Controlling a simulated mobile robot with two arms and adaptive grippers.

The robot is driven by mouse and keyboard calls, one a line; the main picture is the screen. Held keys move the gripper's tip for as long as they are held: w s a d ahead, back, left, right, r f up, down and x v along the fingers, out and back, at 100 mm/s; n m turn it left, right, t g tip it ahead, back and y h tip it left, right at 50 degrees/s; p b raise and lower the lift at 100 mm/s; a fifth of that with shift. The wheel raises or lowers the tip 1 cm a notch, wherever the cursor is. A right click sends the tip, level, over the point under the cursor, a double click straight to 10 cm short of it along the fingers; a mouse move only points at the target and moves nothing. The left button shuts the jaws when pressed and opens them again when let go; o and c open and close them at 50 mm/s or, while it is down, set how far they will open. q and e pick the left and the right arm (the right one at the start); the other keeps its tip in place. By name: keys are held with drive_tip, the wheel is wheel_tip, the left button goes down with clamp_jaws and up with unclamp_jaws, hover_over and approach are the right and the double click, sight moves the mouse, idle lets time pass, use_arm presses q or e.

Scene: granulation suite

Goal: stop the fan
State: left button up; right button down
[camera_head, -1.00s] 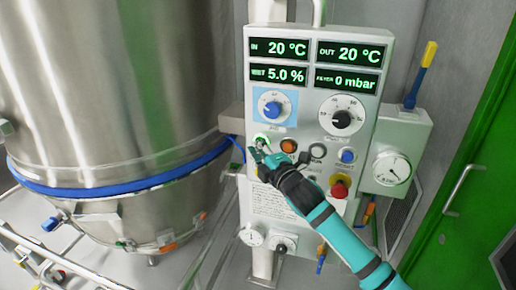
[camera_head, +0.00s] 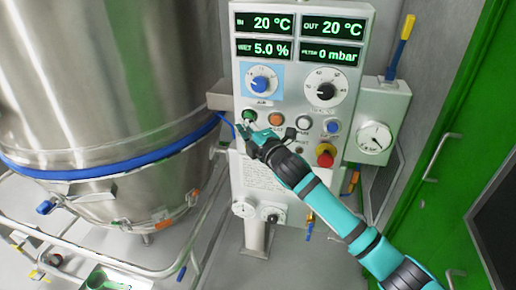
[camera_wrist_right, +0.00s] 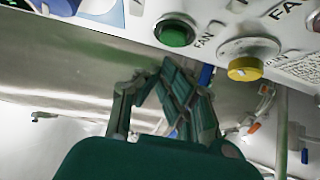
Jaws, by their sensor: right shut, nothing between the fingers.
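The control panel (camera_head: 290,190) stands upright beside a steel vessel. Its button row has a green button (camera_head: 249,116) at the left and an orange button (camera_head: 276,120) to its right. In the right wrist view the green button (camera_wrist_right: 174,32) and the yellow-orange button (camera_wrist_right: 246,68) both carry FAN labels; the rest of the wording is cut off or unclear. My right gripper (camera_head: 243,131) is shut and empty, just below the green button in the head view. My left gripper is out of view.
A red emergency-type knob (camera_head: 325,154) on a yellow base and a blue button (camera_head: 333,127) sit right of my gripper. Two dials are above. The steel vessel (camera_head: 110,90) and its rail frame are left; a green door (camera_head: 440,150) is right.

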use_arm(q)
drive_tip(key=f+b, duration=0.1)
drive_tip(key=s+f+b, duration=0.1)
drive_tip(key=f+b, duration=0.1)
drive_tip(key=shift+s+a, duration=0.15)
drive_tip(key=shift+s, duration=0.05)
use_arm(e)
drive_tip(key=v, duration=1)
drive_tip(key=shift+s+a, duration=0.35)
drive_tip(key=shift+s, duration=0.05)
